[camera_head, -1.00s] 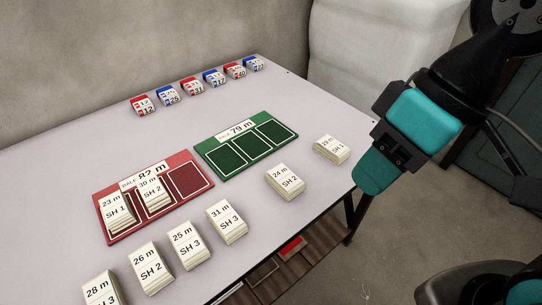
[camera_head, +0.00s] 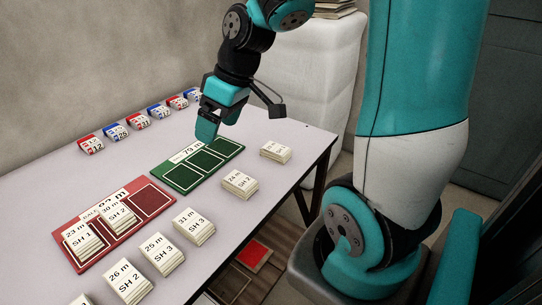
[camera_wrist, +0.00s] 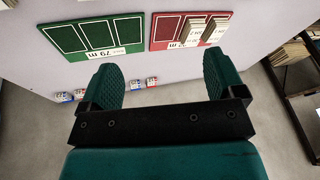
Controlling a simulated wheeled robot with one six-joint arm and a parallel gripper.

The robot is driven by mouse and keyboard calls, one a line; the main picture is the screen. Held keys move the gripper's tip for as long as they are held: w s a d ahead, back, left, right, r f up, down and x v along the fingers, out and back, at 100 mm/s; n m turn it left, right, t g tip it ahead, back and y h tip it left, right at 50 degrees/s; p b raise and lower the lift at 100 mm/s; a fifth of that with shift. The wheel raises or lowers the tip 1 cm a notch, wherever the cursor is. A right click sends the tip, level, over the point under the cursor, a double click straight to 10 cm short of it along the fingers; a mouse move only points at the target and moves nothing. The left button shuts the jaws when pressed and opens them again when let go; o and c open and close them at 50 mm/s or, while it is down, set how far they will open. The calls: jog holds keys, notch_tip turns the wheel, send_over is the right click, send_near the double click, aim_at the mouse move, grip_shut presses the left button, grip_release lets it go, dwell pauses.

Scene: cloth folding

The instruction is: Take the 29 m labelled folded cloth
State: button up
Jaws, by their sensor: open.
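The cloth I read as 29 m (camera_head: 276,152) is a small cream folded stack at the right end of the row near the table's front edge. Its label is small and hard to read now; in the earlier head view it reads 29 m, SH 1. My gripper (camera_head: 208,132) is in the air over the back part of the table, near the far edge of the green mat, to the left of and apart from that cloth. In the wrist view my gripper (camera_wrist: 162,72) has its two teal fingers wide apart with nothing between them. The 29 m cloth does not show there.
The green mat (camera_head: 178,181) marked 79 m has empty slots. The red mat (camera_head: 135,221) holds two cloths. Cloths of 24 m (camera_head: 240,184), 31 m (camera_head: 194,227), 25 m (camera_head: 162,254) and 26 m (camera_head: 129,281) line the front. Red and blue tags (camera_head: 138,121) stand along the back.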

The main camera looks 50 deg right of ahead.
jog(key=w+d+f+m+t+h, duration=0.1)
jog(key=d+f, duration=0.1)
jog(key=d, duration=0.5)
jog(key=d+f+m, duration=0.1)
jog(key=d+f, duration=0.1)
jog(key=d, duration=0.5)
jog(key=h, duration=0.2)
send_near(281, 150)
jog(key=shift+m+t, duration=0.3)
jog(key=shift+m, duration=0.1)
jog(key=b+x, duration=0.1)
jog(key=x, duration=0.3)
jog(key=shift+s+f, duration=0.1)
jog(key=shift+f, duration=0.1)
jog(key=shift+b+x, duration=0.3)
jog(key=shift+x, duration=2.65)
jog(key=shift+s, duration=0.1)
jog(key=c, duration=1)
